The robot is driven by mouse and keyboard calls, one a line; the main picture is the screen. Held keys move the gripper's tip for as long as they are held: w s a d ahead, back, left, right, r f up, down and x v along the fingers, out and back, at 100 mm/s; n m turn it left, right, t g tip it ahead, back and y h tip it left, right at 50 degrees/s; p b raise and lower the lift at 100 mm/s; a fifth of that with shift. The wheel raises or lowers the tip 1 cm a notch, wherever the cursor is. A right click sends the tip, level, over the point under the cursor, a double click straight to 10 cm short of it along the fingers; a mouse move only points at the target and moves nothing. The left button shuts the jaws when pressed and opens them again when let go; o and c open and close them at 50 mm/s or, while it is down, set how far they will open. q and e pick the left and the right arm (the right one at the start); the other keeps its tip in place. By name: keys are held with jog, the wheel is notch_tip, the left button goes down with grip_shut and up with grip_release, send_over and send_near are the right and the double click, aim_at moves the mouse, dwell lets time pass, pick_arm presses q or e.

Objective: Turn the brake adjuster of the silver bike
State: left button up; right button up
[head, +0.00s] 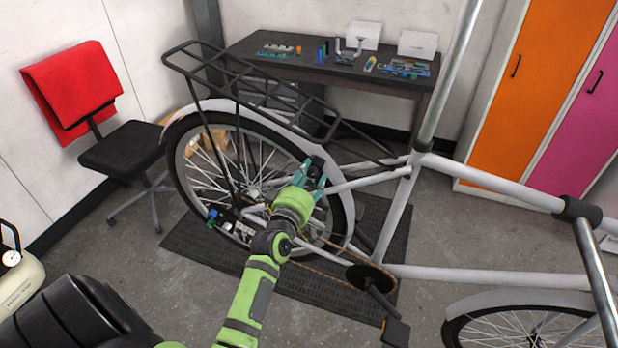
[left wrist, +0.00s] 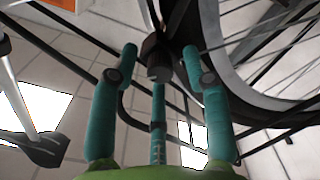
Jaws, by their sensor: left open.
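The silver bike (head: 405,215) stands side-on, its rear wheel and black rack towards the left. My left gripper (head: 311,181) reaches up to the upper right of the rear wheel, close to a small black part (head: 315,163) by the fender. In the left wrist view the left gripper (left wrist: 160,62) has its teal fingers spread. A dark knob (left wrist: 160,73), which looks like the brake adjuster, sits between the fingertips, with a gap visible at each side finger. I cannot tell whether the third finger touches it. My right gripper is not in view.
A dark workbench (head: 340,72) with small parts and white boxes stands behind the bike. A black chair with a red cloth (head: 75,90) is at the left. Orange (head: 535,80) and magenta lockers stand at the right. Rack bars and spokes crowd the gripper.

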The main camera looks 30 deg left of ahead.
pick_arm(q)
jog(key=v, duration=1.2)
jog(key=s+d+f+m+g+h+b, duration=0.1)
jog(key=d+f+m+g+b, duration=0.15)
jog(key=f, duration=0.75)
jog(key=s+d+f+m+g+h+b, duration=0.1)
jog(key=d+f+h, duration=0.15)
jog(key=f, duration=0.85)
jog(key=s+d+f+m+g+b, duration=0.1)
jog(key=s+d+f+m+g, duration=0.15)
jog(key=f, duration=0.75)
jog(key=s+d+f+m+g+h+b, duration=0.1)
jog(key=s+d+f+m+g+b, duration=0.1)
jog(key=s+f, duration=0.45)
jog(key=s+d+f+m+g+h+b, duration=0.1)
jog(key=s+d+f+m+g, duration=0.15)
jog(key=f, duration=0.75)
jog(key=s+f+m+g+b, duration=0.1)
jog(key=s+f, duration=0.3)
jog(key=s, duration=0.4)
jog(key=s+a+f+m+g+b, duration=0.1)
jog(key=s+f+m+g, duration=0.1)
jog(key=s+f, duration=0.3)
jog(key=s+a+f+m+g+y+b, duration=0.1)
jog(key=s+f, duration=0.4)
jog(key=s, duration=0.5)
jog(key=shift+s+f+m+g+b, duration=0.35)
jog(key=shift+m+g, duration=0.2)
jog(key=shift+g, duration=0.4)
jog(key=shift+w+r, duration=0.1)
